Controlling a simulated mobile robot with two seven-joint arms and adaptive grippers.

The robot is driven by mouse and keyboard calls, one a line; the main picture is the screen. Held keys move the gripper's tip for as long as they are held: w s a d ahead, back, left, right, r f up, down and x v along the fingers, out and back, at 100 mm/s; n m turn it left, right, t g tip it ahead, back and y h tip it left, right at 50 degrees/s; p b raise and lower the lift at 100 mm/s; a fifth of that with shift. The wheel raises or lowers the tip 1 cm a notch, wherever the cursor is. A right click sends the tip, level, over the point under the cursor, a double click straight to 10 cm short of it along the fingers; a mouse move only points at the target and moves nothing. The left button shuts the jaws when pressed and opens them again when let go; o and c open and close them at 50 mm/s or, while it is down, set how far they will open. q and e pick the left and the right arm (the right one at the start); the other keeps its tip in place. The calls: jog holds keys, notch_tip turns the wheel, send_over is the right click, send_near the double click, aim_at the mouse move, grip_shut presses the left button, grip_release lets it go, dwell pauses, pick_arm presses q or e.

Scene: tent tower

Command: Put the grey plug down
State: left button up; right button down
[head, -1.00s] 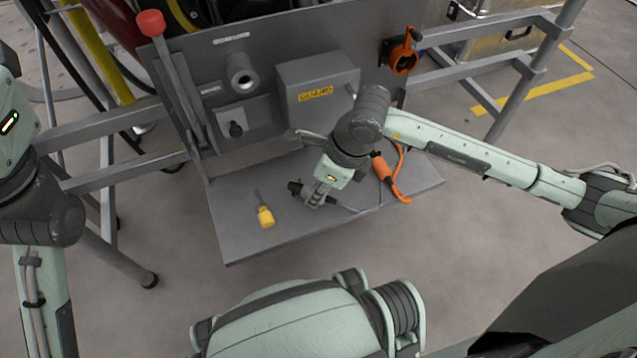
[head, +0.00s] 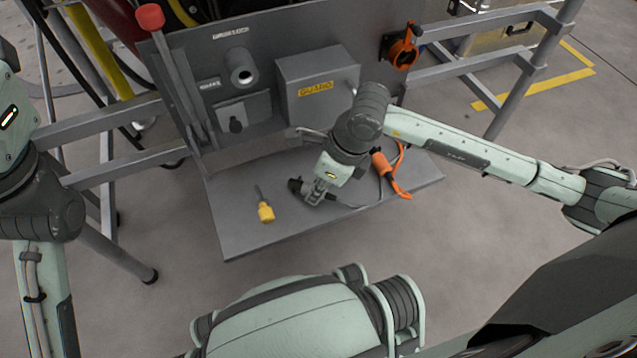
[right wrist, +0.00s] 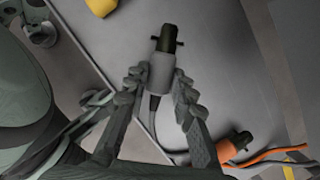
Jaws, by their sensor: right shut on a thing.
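The grey plug (right wrist: 160,72) with a dark tip and a cable is between the fingers of my right gripper (right wrist: 157,88) in the right wrist view. The fingers touch its grey body on both sides. In the head view my right gripper (head: 318,190) is low over the grey shelf (head: 240,235), and the plug's dark end (head: 296,185) sticks out to its left. I cannot tell whether the plug touches the shelf. Part of my left arm shows at the left of the head view, but its gripper does not.
A yellow-handled screwdriver (head: 265,212) lies on the shelf left of the plug. An orange plug (head: 381,165) with an orange cable lies to the right. The panel with the guard box (head: 318,85) and a red-knobbed lever (head: 150,18) stands behind.

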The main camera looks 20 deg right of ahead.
jog(key=shift+f, duration=0.3)
jog(key=c, duration=1.2)
grip_release()
jog(key=v, duration=1.2)
